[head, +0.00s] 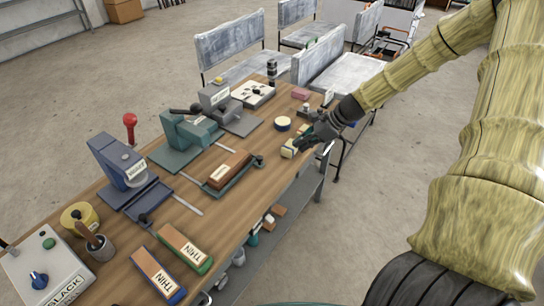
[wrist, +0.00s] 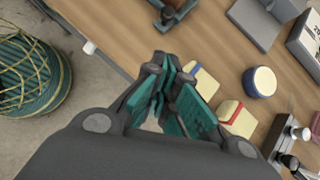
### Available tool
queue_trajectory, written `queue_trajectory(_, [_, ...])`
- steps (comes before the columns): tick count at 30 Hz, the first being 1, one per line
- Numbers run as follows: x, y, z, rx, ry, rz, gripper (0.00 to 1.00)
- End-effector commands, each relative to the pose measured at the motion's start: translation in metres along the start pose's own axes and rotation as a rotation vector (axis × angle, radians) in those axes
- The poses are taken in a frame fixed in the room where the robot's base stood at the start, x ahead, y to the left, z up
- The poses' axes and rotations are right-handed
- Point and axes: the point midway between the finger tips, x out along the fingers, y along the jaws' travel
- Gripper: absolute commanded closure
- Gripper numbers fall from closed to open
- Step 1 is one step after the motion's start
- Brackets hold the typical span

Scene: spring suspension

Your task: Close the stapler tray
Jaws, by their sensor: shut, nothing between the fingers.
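I cannot tell for sure which part is the stapler tray. A blue press-like device (head: 122,163), a teal one (head: 187,131) and a grey one (head: 217,100) stand in a row along the bench, each with a flat base. A teal frame (head: 240,180) holding a brown labelled block lies in front of them; what seems to be its dark end (wrist: 172,14) shows at the top of the wrist view. My gripper (head: 302,142) is shut and empty over the bench's right front edge. In the wrist view its teal fingers (wrist: 166,80) are together, apart from that frame.
Pale blocks, one with a blue stripe (wrist: 203,80) and one with a red stripe (wrist: 237,118), lie beside my fingers. A round tin (head: 283,123) stands behind them. Two blocks marked THIN (head: 186,246) lie at the bench front. Bare wood (head: 205,228) separates several items.

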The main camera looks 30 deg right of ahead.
Motion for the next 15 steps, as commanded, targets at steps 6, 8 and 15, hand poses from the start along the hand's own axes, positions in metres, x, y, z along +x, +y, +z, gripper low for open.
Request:
queue_trajectory(6, [0.018,0.000,0.000,-0.001,0.002,0.001,1.00])
queue_trajectory(8, [0.024,0.001,0.001,-0.002,0.002,0.002,1.00])
queue_trajectory(15, [0.044,0.001,0.000,-0.003,0.002,0.002,1.00])
